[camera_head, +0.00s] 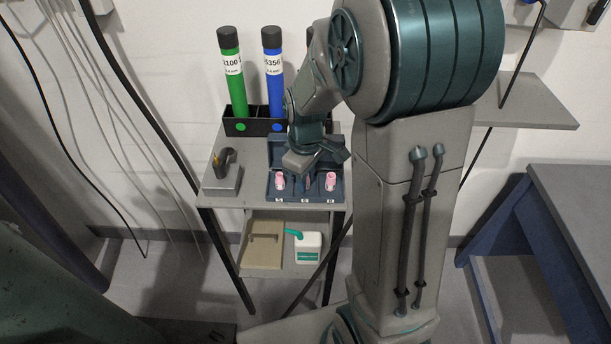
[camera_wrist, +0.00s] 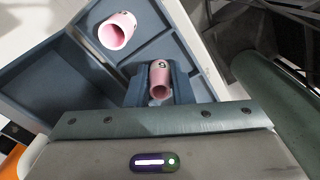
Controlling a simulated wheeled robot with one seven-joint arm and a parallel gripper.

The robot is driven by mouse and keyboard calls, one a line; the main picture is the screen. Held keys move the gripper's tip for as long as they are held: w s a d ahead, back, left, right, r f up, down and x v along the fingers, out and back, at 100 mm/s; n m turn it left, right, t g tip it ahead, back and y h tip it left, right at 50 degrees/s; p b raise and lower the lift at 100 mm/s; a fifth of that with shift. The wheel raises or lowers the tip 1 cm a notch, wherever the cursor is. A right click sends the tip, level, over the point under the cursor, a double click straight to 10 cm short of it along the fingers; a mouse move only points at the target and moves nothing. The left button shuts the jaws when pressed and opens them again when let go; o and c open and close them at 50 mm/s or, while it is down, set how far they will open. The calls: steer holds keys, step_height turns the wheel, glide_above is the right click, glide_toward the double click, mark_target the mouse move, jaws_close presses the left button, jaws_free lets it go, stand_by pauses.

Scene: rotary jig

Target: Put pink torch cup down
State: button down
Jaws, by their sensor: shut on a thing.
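A pink torch cup (camera_wrist: 160,80) with a dark mark on its side is held between the dark blue fingers of my gripper (camera_wrist: 160,88), open end toward the wrist camera. A second pink cup (camera_wrist: 117,31) sits in a compartment of the dark blue divided tray (camera_wrist: 42,82). In the head view the tray (camera_head: 300,196) is on the small grey stand, with pink cups at its left (camera_head: 279,181) and right (camera_head: 331,181). My gripper (camera_head: 307,178) is over the tray between them. Whether the held cup touches the tray floor cannot be told.
A black rack (camera_head: 236,127) with green (camera_head: 235,80) and blue (camera_head: 272,75) tubes stands behind the tray. A grey block with a dark fitting (camera_head: 223,175) is left of it. A lower shelf holds a brown box (camera_head: 263,245) and white bottle (camera_head: 304,248).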

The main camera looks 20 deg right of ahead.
steer(key=shift+f, duration=0.1)
steer(key=shift+f, duration=0.15)
steer(key=c, duration=1.3)
jaws_free()
steer(key=shift+r, duration=0.25)
step_height(320, 180, up, 12)
steer(key=s+m+t, duration=0.1)
steer(key=s+m, duration=0.1)
steer(key=s, duration=0.2)
steer(key=s+m+t, duration=0.1)
steer(key=s+m, duration=0.2)
steer(key=s, duration=0.2)
steer(key=s+m+t, duration=0.1)
steer(key=s+m, duration=0.2)
steer(key=s, duration=0.2)
steer(key=shift+s+f, duration=0.1)
